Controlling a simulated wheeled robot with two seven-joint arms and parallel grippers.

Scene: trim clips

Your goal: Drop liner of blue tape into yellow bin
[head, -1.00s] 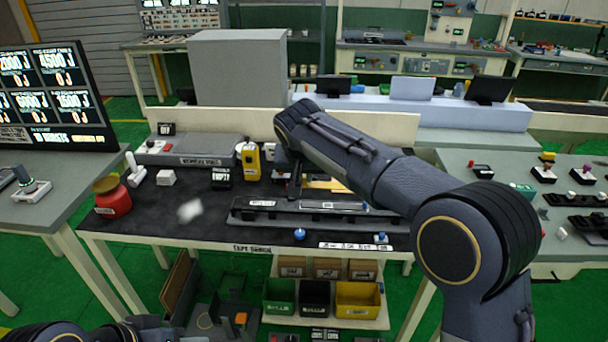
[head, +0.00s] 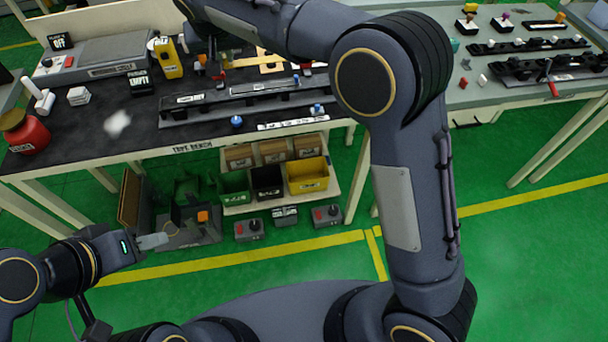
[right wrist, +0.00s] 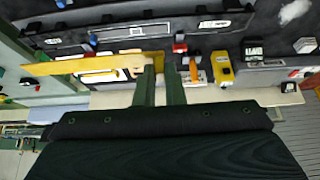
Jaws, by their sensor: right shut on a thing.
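The yellow bin (head: 308,184) stands on a low shelf under the bench front, right of a black bin and a green bin. My right gripper (right wrist: 161,75) is over the bench in the right wrist view. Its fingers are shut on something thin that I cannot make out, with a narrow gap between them. I cannot pick out the liner or the blue tape for certain. Small blue knobs (head: 236,121) stand at the bench front. My left gripper (head: 152,241) is low at the left, away from the bench; its finger opening is unclear.
The dark bench top (head: 130,100) holds long black rails (head: 240,103), a yellow device (head: 168,58) and a red jar (head: 24,131). Pedal boxes (head: 249,229) stand on the green floor. Another table (head: 470,95) is at the right.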

